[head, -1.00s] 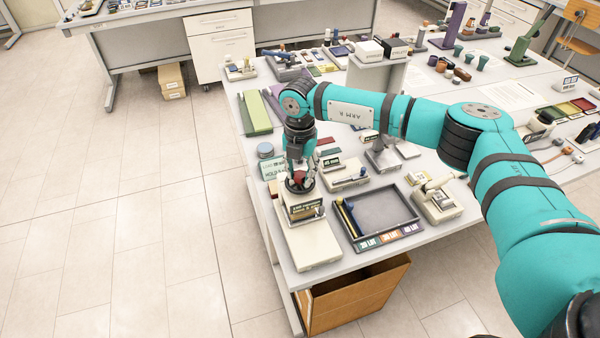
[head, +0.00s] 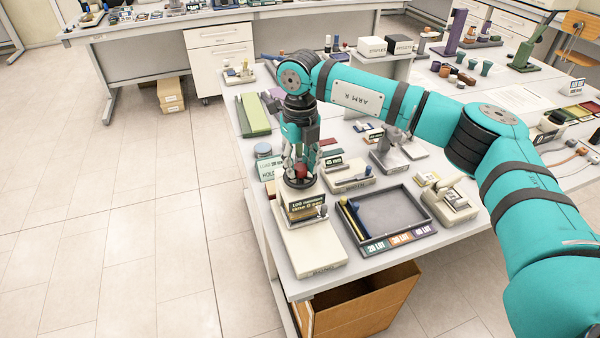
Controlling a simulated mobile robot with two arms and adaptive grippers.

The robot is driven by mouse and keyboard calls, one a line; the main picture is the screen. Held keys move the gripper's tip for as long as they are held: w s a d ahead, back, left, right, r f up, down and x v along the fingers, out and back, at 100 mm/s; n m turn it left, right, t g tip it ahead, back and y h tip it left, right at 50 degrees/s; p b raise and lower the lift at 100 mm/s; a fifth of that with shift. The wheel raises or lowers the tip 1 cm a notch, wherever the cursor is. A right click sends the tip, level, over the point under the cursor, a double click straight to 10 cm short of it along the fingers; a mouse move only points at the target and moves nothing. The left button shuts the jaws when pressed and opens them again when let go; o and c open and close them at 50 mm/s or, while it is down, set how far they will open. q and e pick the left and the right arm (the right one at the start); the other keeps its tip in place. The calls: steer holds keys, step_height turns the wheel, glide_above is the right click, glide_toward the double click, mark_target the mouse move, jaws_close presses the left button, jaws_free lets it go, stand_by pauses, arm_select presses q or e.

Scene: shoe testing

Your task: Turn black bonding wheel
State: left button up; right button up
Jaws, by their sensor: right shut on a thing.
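The black bonding wheel (head: 297,183) is a dark round disc on top of a cream testing device (head: 306,247) at the near left of the table. A red part (head: 300,171) shows at its middle, between my fingers. My right gripper (head: 301,173) points straight down over the wheel and is shut on it. The fingers hide part of the wheel, so its exact turn angle and the finger contacts cannot be told. A dark label with writing (head: 308,200) is on the device below the wheel. My left gripper is not in view.
A dark tray (head: 388,207) stands right of the device, with a cream lever device (head: 347,174) behind it. A round grey tin (head: 263,150) and a green block (head: 254,114) are to the left. An open cardboard box (head: 360,305) is below the table.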

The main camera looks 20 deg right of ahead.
steer(key=n+b, duration=0.2)
steer(key=n, duration=0.1)
steer(key=shift+n, duration=0.4)
steer(key=n+b, duration=0.2)
steer(key=n, duration=0.2)
steer(key=n+b, duration=0.1)
steer(key=n, duration=0.4)
steer(key=shift+r+b, duration=0.1)
steer(key=shift+b, duration=0.25)
steer(key=n, duration=0.5)
steer(key=shift+b, duration=0.35)
steer(key=n, duration=0.5)
steer(key=shift+w+r+n, duration=0.1)
steer(key=shift+n, duration=0.3)
steer(key=n, duration=1)
steer(key=shift+n, duration=0.4)
steer(key=n, duration=0.5)
steer(key=shift+n, duration=0.3)
